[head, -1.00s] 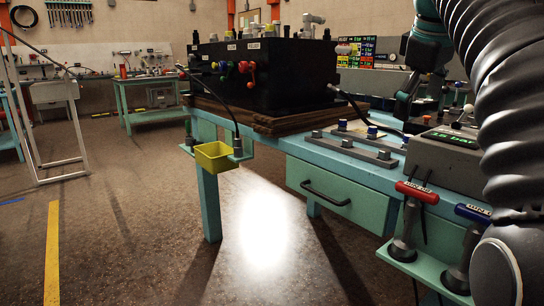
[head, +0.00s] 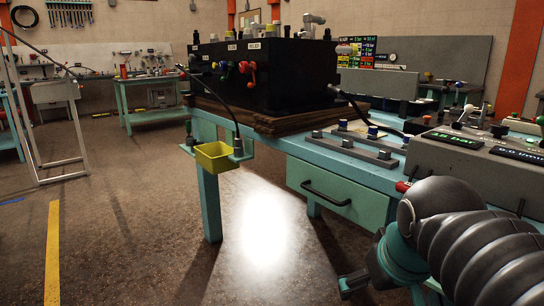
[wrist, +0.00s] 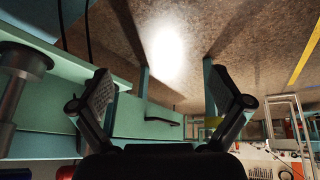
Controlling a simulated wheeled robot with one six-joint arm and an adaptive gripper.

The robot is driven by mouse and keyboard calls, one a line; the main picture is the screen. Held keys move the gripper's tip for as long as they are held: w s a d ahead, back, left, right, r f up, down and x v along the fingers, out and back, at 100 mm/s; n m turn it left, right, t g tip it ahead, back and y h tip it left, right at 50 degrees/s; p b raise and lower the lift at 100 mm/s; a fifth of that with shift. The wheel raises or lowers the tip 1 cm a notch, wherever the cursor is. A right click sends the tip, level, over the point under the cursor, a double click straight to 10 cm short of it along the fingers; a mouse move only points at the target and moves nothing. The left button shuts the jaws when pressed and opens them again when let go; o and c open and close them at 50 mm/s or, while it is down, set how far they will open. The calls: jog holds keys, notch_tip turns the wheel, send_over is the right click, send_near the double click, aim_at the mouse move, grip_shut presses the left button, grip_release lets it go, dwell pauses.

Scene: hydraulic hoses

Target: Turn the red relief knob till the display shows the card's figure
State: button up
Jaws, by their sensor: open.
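A grey control box (head: 455,161) stands on the bench at the right of the head view. It has a lit green display (head: 455,139) whose figure is too small to read surely, and a second display (head: 515,153). The card's figure is not legible. My gripper (wrist: 157,70) is open and empty in the wrist view, pointing at the floor and bench front. It is low, in front of the bench.
The black block (head: 290,75) stands on a wooden board on the teal bench. A yellow bin (head: 215,157) hangs at the bench's left end. A drawer (head: 335,188) with a black handle faces me.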

jog(key=s+a+f+m, duration=0.1)
jog(key=s+f, duration=0.3)
jog(key=f, duration=0.4)
jog(key=shift+s+f, duration=0.2)
jog(key=shift+s, duration=0.1)
